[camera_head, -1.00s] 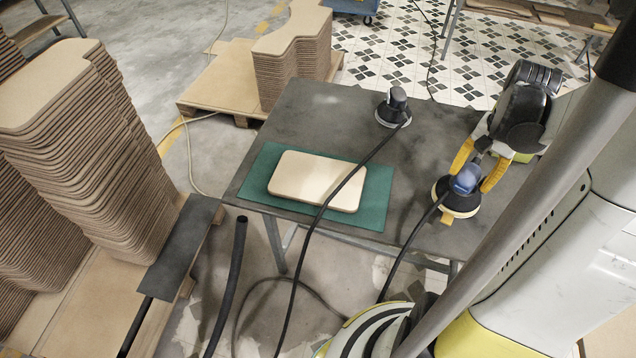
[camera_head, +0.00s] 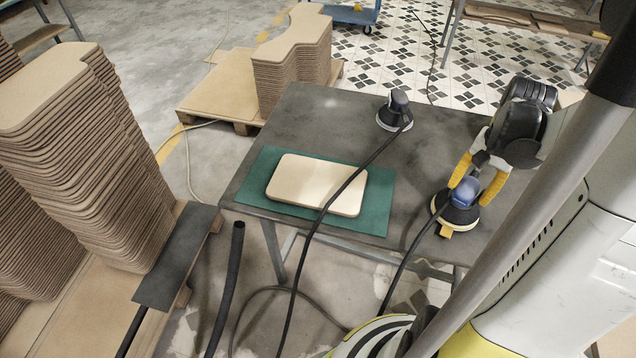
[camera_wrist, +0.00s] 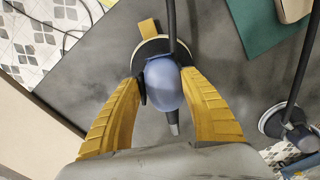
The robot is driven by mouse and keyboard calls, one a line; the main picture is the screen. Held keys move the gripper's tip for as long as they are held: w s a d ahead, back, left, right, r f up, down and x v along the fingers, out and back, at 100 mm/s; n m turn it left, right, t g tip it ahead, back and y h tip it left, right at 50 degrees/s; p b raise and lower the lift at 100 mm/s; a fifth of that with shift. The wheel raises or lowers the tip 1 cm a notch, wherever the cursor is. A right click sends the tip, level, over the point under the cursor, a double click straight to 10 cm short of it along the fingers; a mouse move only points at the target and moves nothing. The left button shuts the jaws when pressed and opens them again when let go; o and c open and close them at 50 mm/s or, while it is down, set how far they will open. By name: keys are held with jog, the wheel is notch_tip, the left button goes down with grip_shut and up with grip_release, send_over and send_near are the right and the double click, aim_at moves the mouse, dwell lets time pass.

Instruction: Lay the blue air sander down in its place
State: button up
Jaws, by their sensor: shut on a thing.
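The blue air sander (camera_head: 462,192) has a round pad with a yellow underside edge and a black hose. It is at the right front part of the dark table (camera_head: 300,115). My gripper (camera_head: 478,186), with yellow fingers, is shut on the sander's blue body from both sides. The wrist view shows the blue body (camera_wrist: 163,84) between the two fingers (camera_wrist: 164,90), with the pad behind it. The pad looks close to the tabletop; I cannot tell whether it touches. A yellow-brown tab (camera_wrist: 148,28) sticks out beside the pad.
A second, dark sander (camera_head: 396,110) stands at the table's back. A wooden board (camera_head: 310,185) lies on a green mat (camera_head: 377,212), with that sander's hose across it. Stacks of curved boards (camera_head: 80,140) stand left. Bare tabletop lies between the mat and my gripper.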

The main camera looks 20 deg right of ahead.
jog(key=shift+f+b, duration=0.5)
jog(key=shift+f, duration=0.05)
jog(key=o, duration=0.9)
notch_tip(320, 180, up, 12)
jog(key=shift+s+d+r, duration=0.1)
jog(key=shift+s, duration=0.05)
